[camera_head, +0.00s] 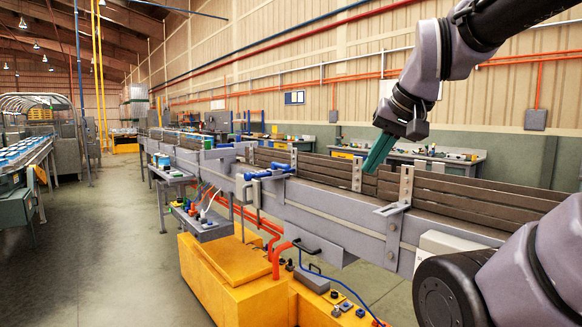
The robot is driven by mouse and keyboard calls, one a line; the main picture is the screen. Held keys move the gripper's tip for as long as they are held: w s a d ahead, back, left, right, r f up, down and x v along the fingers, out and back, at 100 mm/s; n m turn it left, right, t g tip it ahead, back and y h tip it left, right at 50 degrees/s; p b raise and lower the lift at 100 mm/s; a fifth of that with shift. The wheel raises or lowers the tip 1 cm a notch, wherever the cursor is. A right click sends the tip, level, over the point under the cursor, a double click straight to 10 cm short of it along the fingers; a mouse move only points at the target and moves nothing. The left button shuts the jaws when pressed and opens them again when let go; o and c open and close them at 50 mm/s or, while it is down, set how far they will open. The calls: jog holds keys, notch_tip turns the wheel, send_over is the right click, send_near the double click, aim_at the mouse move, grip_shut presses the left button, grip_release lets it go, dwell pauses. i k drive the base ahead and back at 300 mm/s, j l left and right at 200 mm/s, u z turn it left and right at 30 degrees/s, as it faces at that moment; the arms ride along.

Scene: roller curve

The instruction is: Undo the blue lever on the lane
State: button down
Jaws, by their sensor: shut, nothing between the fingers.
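The lane (345,205) is a long grey-sided conveyor with dark brown guard boards, running from the right foreground to the far left. A blue lever (259,174) sits on a bracket at its near side, left of the picture's middle. More blue handle parts (282,166) show just behind it, and I cannot tell whether they belong to the same lever. My gripper (370,168) has teal fingers pointing down and left. They are shut and empty, in front of or above the boards, to the right of the lever and apart from it.
A yellow machine base (235,272) with orange pipes (272,240) and a small control box (203,222) stands below the lever. Metal brackets (394,207) rise from the lane's near side. Another conveyor (22,155) is at the left. The floor (110,240) between is clear.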

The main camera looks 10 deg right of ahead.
aim_at(274, 166)
jog(key=i+j+u, duration=0.35)
jog(key=i+j, duration=0.2)
jog(key=i, duration=0.2)
